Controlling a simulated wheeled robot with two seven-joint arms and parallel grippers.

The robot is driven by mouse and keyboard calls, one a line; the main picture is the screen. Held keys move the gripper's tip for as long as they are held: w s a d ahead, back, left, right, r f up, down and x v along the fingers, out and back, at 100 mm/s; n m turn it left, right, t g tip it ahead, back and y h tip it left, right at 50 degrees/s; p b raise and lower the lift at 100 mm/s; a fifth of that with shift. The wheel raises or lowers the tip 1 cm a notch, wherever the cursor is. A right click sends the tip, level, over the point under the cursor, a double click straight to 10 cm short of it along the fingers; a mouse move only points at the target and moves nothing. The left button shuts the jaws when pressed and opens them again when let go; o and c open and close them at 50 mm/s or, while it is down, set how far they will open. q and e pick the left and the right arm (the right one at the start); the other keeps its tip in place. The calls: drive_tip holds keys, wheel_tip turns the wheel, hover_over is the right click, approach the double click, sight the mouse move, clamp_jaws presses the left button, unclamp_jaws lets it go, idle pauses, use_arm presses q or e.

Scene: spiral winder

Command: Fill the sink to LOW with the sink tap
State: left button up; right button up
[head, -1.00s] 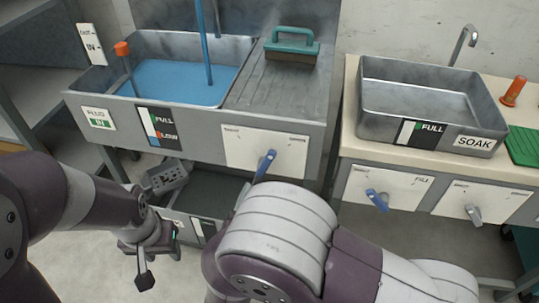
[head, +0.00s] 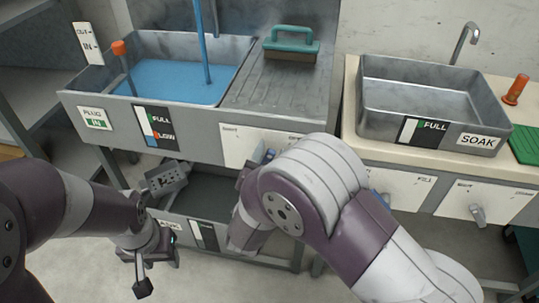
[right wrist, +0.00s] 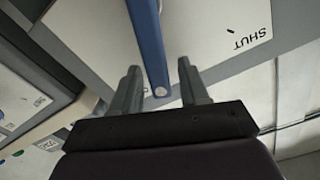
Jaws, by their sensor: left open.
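The left sink (head: 240,92) holds blue water (head: 175,82), and a blue stream (head: 203,45) falls into it. Its front gauge (head: 154,127) is marked FULL and LOW. The blue tap lever (head: 269,156) on the white panel (head: 235,145) is mostly hidden by my right arm in the head view. In the right wrist view, the lever (right wrist: 150,45) lies between the two fingers of my right gripper (right wrist: 160,88), with gaps on both sides. The right gripper is hidden in the head view. My left gripper (head: 143,270) is open and empty, low at the left.
An orange-topped plug handle (head: 119,48) stands in the left sink beside a sign marked IN. A teal-handled brush (head: 291,42) sits on the drainboard. The SOAK sink (head: 430,100) is at right, with a grey lever (head: 477,214) below it.

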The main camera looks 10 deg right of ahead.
clamp_jaws()
drive_tip(key=shift+r, duration=0.1)
drive_tip(key=shift+w+a+r+n+p, duration=0.1)
drive_tip(key=shift+a+r+n+p, duration=0.25)
drive_tip(key=shift+n+p, duration=0.55)
drive_tip(key=a+n+p, duration=0.1)
drive_tip(key=n+p, duration=0.1)
drive_tip(key=a+n+p, duration=0.1)
drive_tip(key=n+p, duration=0.1)
drive_tip(key=p, duration=0.1)
drive_tip(key=shift+w+a, duration=0.25)
drive_tip(key=shift+w, duration=0.15)
drive_tip(key=n+p, duration=0.1)
drive_tip(key=a+n, duration=0.1)
drive_tip(key=n+p, duration=0.1)
drive_tip(key=shift+w+a+f+p, duration=0.3)
drive_tip(key=shift+a+f+p, duration=0.05)
drive_tip(key=shift+a+f, duration=0.05)
drive_tip(key=shift+w+a+f+n+p, duration=0.15)
drive_tip(key=shift+a+f+n+p, duration=0.25)
drive_tip(key=shift+n, duration=0.55)
drive_tip(key=shift+w+a+f+n+p, duration=0.1)
drive_tip(key=shift+a+f+n+p, duration=0.3)
drive_tip(key=shift+n, duration=0.55)
